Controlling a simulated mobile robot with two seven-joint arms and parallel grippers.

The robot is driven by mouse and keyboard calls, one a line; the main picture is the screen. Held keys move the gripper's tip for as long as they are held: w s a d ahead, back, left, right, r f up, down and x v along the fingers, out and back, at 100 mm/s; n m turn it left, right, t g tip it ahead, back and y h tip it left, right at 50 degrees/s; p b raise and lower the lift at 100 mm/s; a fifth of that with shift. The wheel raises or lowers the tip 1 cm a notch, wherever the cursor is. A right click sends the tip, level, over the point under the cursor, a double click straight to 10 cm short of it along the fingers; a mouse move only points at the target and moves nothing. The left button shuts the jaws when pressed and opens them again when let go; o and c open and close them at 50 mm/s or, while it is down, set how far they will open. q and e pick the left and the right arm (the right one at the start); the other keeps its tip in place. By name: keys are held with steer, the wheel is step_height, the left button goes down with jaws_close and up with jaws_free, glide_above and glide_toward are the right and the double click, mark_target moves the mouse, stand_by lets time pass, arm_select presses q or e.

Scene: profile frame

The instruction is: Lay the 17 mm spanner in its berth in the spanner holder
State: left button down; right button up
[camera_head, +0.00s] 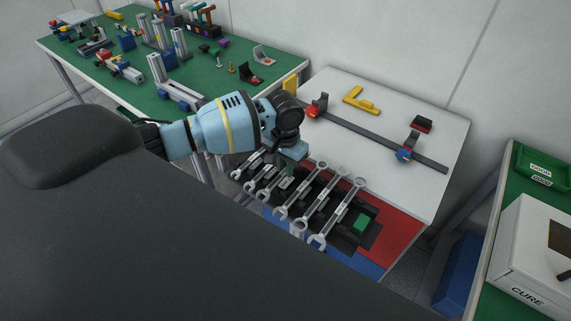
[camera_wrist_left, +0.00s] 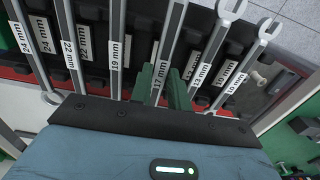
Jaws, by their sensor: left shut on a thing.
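The 17 mm spanner (camera_wrist_left: 172,32) is a steel spanner with a white label. My left gripper (camera_wrist_left: 164,88) is shut on it, with one green finger on each side of its shank. In the head view my left gripper (camera_head: 285,176) reaches down over the left half of the spanner holder (camera_head: 372,232). The held spanner lies in line with the row, between the 19 mm spanner (camera_wrist_left: 116,75) and the 13 mm spanner (camera_wrist_left: 208,52). Whether it rests in its berth or hovers just above it I cannot tell. My right gripper is not in view.
The 22 mm spanner (camera_wrist_left: 66,18), 24 mm spanner (camera_wrist_left: 27,60) and 10 mm spanner (camera_wrist_left: 248,57) lie close by in the holder. A rail with red and blue clamps (camera_head: 375,141) crosses the white table (camera_head: 440,185) behind. A green bench (camera_head: 215,75) with fixtures stands back left.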

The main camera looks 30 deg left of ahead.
arm_select(q)
steer(key=shift+f, duration=1)
stand_by(0.4)
steer(key=c, duration=1.3)
jaws_free()
steer(key=shift+o, duration=0.2)
steer(key=shift+r, duration=3.95)
steer(key=shift+f, duration=0.1)
